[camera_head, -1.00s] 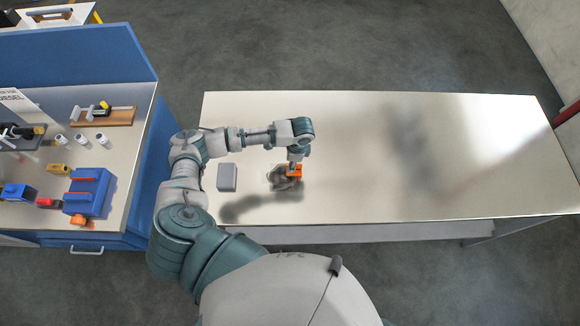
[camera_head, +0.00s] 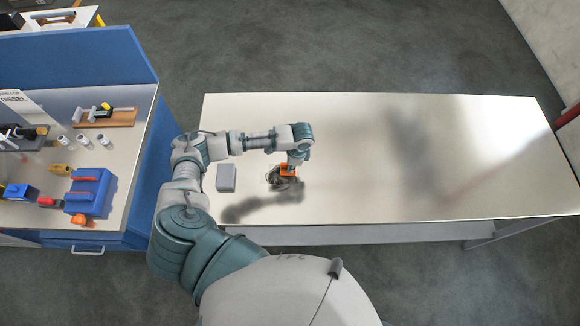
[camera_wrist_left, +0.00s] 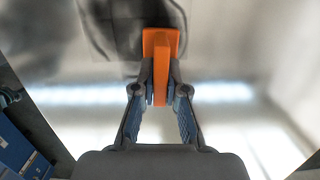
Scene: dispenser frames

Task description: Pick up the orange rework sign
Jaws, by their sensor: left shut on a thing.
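The orange rework sign (camera_head: 289,171) is at my left gripper over the left part of the pale table (camera_head: 350,120). It also shows in the left wrist view (camera_wrist_left: 162,45), with its upright part between the two fingers. My left gripper (camera_wrist_left: 160,98) is shut on that upright part. In the head view my left gripper (camera_head: 287,178) is small and partly hidden by the wrist and the sign. A dark shadow lies on the table around it. I cannot tell whether the sign touches the table. My right gripper is not in view.
A grey box (camera_head: 226,178) stands on the table just left of the gripper. A blue workbench (camera_head: 100,150) on the left holds a blue toolbox (camera_head: 90,192), several white cylinders and other tools. The middle and right of the table are clear.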

